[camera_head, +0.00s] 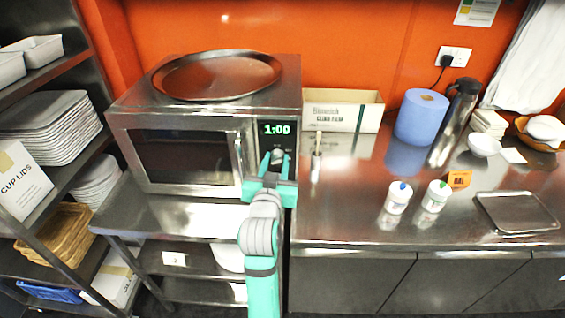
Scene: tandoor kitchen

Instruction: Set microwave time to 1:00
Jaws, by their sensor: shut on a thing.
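The microwave (215,119) is a steel box on a steel counter at the left, its door with a dark window closed. Its display (277,129) at the upper right of the front reads 1:00 in green digits. My gripper (276,160) is at the control panel, just below the display. It is shut on a control there, which looks like a knob; my fingers hide most of it, along with the lower part of the panel.
A round steel tray (217,75) lies on top of the microwave. A cling film box (342,111), a blue paper roll (421,117) and two white bottles (434,196) stand on the counter to the right. Shelves with white trays (50,126) stand at the left.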

